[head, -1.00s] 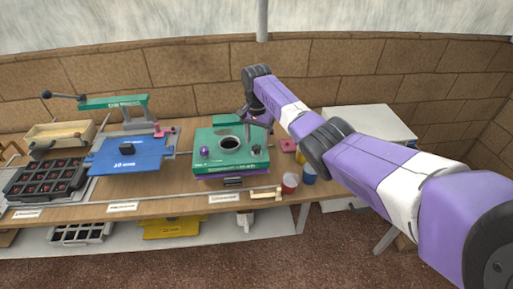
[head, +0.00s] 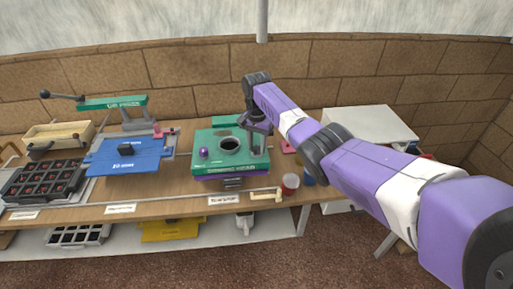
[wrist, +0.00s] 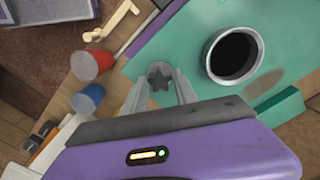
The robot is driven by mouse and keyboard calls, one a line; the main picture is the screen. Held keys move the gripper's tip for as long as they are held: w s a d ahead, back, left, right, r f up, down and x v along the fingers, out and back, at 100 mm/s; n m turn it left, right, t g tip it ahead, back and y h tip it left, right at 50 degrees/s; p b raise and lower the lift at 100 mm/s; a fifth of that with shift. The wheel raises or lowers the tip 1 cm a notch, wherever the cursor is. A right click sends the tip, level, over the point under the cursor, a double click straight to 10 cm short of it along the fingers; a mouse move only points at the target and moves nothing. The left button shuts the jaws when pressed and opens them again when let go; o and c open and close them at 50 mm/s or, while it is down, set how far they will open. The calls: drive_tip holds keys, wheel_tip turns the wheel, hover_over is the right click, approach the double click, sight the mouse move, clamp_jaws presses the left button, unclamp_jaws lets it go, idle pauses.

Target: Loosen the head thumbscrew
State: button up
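A dark, star-shaped thumbscrew (wrist: 160,77) shows in the wrist view on the right end of the green head unit (wrist: 197,32). My gripper (wrist: 160,73) is above it, its two grey fingers apart with one on each side of the knob. I cannot tell whether either finger touches it. In the head view my gripper (head: 258,146) points down over the right side of the green unit (head: 205,164) and hides the thumbscrew. The unit has a round, dark opening with a metal rim (head: 229,145) and a purple knob (head: 204,152) at its left.
A red cup (head: 290,184) and a blue cup (head: 309,177) stand right of the unit. A pale wooden piece (head: 266,194) lies in front. A blue press plate (head: 130,155) and a dark compartment tray (head: 45,180) are to the left. A light box (head: 370,122) stands behind my arm.

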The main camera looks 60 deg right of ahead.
clamp_jaws()
